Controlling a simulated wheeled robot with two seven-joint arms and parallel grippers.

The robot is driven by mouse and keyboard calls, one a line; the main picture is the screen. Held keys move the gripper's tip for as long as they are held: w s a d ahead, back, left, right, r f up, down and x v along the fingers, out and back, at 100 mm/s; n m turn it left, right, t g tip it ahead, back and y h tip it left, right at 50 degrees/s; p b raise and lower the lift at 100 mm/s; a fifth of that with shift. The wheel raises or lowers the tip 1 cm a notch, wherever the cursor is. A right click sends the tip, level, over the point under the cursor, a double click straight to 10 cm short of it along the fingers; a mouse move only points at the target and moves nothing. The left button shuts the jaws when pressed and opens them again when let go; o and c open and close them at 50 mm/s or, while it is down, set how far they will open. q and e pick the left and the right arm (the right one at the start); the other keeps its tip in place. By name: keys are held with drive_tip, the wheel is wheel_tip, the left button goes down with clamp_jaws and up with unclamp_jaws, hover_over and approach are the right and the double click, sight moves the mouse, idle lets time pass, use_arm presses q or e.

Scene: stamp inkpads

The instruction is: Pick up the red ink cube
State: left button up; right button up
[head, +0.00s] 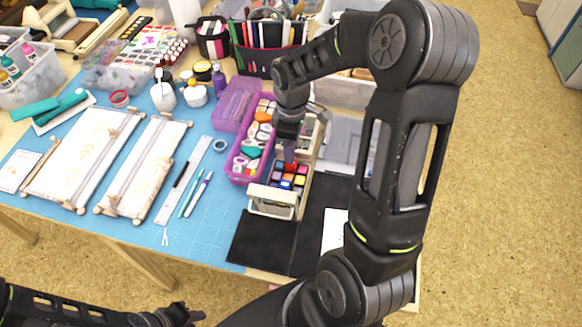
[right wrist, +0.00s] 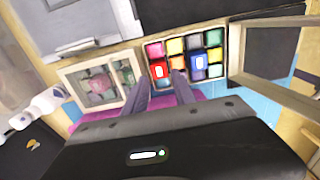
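The red ink cube (right wrist: 159,70) has a white label and sits in an ink-cube tray (right wrist: 225,62) among several other coloured cubes. In the head view, a red cube (head: 290,167) shows just under my right gripper (head: 289,157). In the right wrist view, the two fingers of my right gripper (right wrist: 162,80) are apart, with the red cube showing between their tips. I cannot tell whether they touch it. A blue cube (right wrist: 197,66) with a white label is close to the right finger. My left gripper (head: 182,316) is low at the bottom edge, away from the table; its fingers are unclear.
A purple box of stamps (head: 244,150) stands left of the tray. A wooden-framed clear box (head: 272,201) is at the tray's near end. Black mats (head: 262,241) lie in front.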

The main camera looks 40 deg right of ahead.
sight(291, 166)
wheel_tip(291, 166, down, 5)
drive_tip(key=b, duration=0.4)
drive_tip(key=shift+w+f, duration=0.1)
drive_tip(key=shift+f, duration=0.05)
idle(0.4)
clamp_jaws()
